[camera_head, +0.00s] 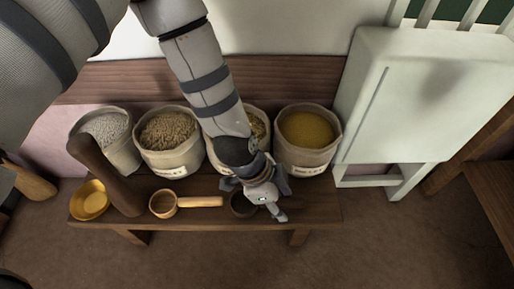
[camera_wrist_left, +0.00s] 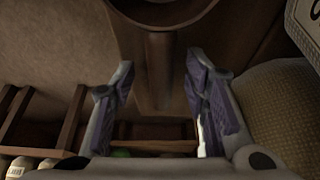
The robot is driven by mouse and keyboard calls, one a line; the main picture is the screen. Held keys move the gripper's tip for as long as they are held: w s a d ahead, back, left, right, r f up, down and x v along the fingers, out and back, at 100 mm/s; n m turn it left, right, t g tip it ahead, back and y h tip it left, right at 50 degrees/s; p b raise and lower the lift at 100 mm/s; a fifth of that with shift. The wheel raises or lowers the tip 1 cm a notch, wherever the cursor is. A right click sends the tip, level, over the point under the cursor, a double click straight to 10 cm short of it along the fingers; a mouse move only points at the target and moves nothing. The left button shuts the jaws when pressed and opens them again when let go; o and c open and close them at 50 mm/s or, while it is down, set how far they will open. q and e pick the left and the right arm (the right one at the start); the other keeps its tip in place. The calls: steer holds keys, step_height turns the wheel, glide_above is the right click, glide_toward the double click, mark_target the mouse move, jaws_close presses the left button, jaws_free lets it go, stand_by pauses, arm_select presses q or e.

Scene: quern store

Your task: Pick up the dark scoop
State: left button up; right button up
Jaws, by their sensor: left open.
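The dark scoop (camera_head: 240,206) lies on the wooden bench, mostly hidden under my left gripper; only part of its round cup shows in the head view. In the left wrist view its cup rim is at the top edge, and its brown handle (camera_wrist_left: 158,70) runs down between the fingers. My left gripper (camera_head: 264,200) is open, with one finger on each side of the handle; it also shows in the left wrist view (camera_wrist_left: 160,105). I see no finger clearly touching the handle. My right gripper is not in view.
The bench (camera_head: 222,217) holds a light wooden scoop (camera_head: 163,204), a yellow bowl (camera_head: 90,200) and a thick dark brown rod (camera_head: 106,176). Several filled sacks stand behind, including one with yellow contents (camera_head: 308,130). A pale panel (camera_head: 410,95) stands at right.

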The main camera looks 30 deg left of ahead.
arm_select(q)
steer(key=shift+f, duration=0.1)
steer(key=shift+w, duration=0.1)
jaws_close()
